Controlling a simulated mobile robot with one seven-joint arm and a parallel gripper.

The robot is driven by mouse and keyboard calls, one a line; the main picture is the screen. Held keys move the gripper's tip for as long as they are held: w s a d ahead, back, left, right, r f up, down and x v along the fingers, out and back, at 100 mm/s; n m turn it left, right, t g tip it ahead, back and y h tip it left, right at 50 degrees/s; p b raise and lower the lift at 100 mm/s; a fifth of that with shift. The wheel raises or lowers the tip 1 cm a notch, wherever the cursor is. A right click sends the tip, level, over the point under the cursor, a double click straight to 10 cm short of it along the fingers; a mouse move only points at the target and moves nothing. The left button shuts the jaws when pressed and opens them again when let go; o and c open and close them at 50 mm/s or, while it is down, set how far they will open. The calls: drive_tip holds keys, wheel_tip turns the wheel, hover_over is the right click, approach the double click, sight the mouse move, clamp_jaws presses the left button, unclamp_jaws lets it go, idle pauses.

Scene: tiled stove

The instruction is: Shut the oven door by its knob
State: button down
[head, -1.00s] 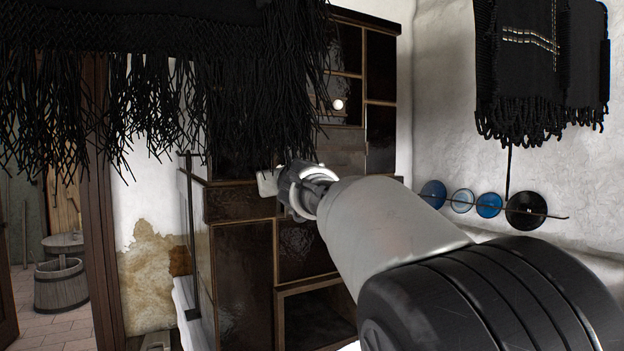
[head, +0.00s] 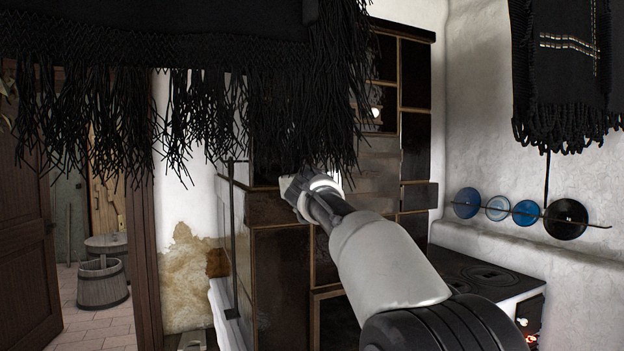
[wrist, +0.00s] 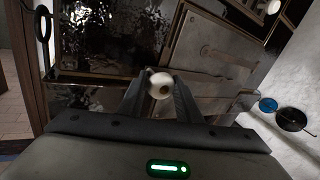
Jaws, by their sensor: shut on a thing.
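A round whitish knob (wrist: 159,86) sits between the two fingers of my gripper (wrist: 160,98) in the wrist view. The fingers are shut on it. In the head view my gripper (head: 305,190) is in front of the dark tiled stove (head: 282,285), and the knob there is hidden by the gripper or too small to make out. A greyish door-like panel (wrist: 205,45) shows beyond the fingers in the wrist view. I cannot tell how far the oven door stands open.
A second white knob (head: 376,113) is higher on the stove. Black fringed cloth (head: 180,45) hangs across the upper left. A dark hob (head: 475,275) is at right, with glowing embers (head: 531,340) below. Plates (head: 525,212) line the right wall.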

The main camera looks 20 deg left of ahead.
drive_tip(key=shift+r, duration=0.4)
drive_tip(key=c, duration=1.5)
unclamp_jaws()
drive_tip(key=shift+w+a+f, duration=0.1)
drive_tip(key=shift+f, duration=0.05)
drive_tip(key=shift+o, duration=0.8)
drive_tip(key=shift+w+a+f, duration=0.1)
drive_tip(key=shift+w, duration=0.05)
drive_tip(key=shift+f, duration=0.1)
drive_tip(key=shift+s, duration=0.2)
drive_tip(key=b+v, duration=0.3)
drive_tip(key=v, duration=1.4)
drive_tip(key=shift+d, duration=0.25)
